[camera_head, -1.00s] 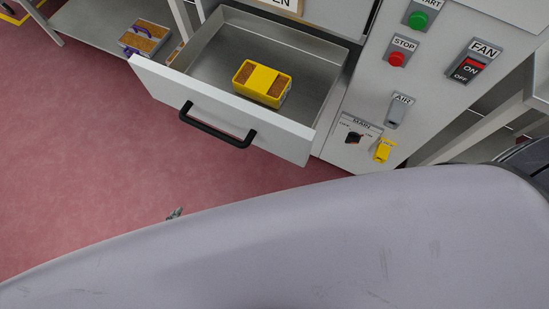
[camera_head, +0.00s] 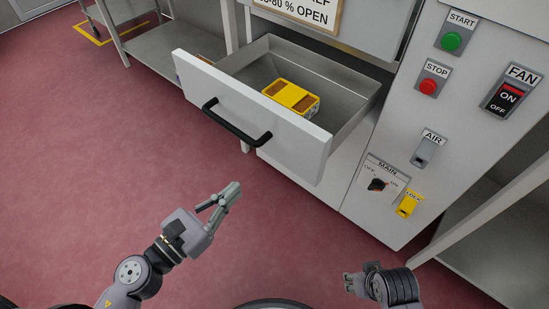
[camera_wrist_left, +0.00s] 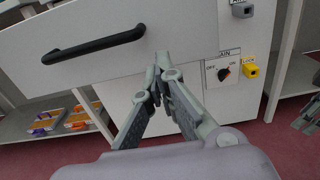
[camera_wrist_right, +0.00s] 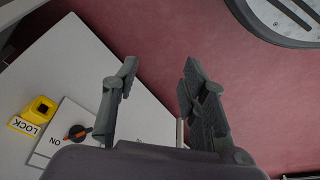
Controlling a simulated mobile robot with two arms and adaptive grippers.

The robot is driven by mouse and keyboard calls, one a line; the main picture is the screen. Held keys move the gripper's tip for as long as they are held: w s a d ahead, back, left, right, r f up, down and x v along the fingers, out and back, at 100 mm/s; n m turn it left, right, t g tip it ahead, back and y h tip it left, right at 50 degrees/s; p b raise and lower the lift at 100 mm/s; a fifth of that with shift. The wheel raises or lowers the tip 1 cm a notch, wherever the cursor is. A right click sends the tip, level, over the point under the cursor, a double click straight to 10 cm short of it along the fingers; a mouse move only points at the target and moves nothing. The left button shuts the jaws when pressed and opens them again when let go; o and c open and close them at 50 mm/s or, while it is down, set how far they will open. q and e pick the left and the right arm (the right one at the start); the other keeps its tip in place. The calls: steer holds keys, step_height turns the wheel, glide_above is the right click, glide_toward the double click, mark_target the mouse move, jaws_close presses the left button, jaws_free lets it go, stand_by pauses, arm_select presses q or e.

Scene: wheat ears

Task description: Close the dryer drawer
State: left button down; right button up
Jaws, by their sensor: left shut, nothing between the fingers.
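The dryer drawer (camera_head: 250,113) is pulled out, with a white front and a black bar handle (camera_head: 236,124). A yellow box with brown contents (camera_head: 291,97) sits inside it. My left gripper (camera_head: 230,193) is shut and empty, in front of the drawer and apart from it in the head view. In the left wrist view, my left fingertips (camera_wrist_left: 160,75) appear beside the right end of the drawer front (camera_wrist_left: 60,70), right of the handle (camera_wrist_left: 95,45). My right gripper (camera_wrist_right: 160,67) is open and empty, low by the cabinet's base; it also shows in the head view (camera_head: 350,283).
The dryer's control panel (camera_head: 460,110) is right of the drawer, with START, STOP, FAN, AIR and MAIN controls and a yellow LOCK (camera_head: 407,205). A metal shelf unit (camera_head: 165,60) stands at the left. The red floor (camera_head: 110,150) before the drawer is clear.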

arm_select(q)
steer(key=p, duration=0.3)
glide_toward(279, 146)
steer(key=p+x, duration=0.1)
steer(key=x, duration=0.5)
steer(key=shift+p, duration=0.4)
steer(key=shift+w+d+f, duration=0.1)
steer(key=shift+w+d, duration=0.3)
steer(key=shift+d, duration=0.05)
arm_select(e)
steer(key=s+f, duration=0.3)
steer(key=f, duration=0.5)
steer(key=s+f+g, duration=0.1)
steer(key=s+f, duration=0.2)
steer(key=f, duration=0.5)
steer(key=shift+s+d, duration=0.15)
steer(key=shift+d, duration=0.2)
arm_select(q)
steer(key=shift+w+a, duration=0.1)
arm_select(e)
steer(key=shift+d, duration=0.1)
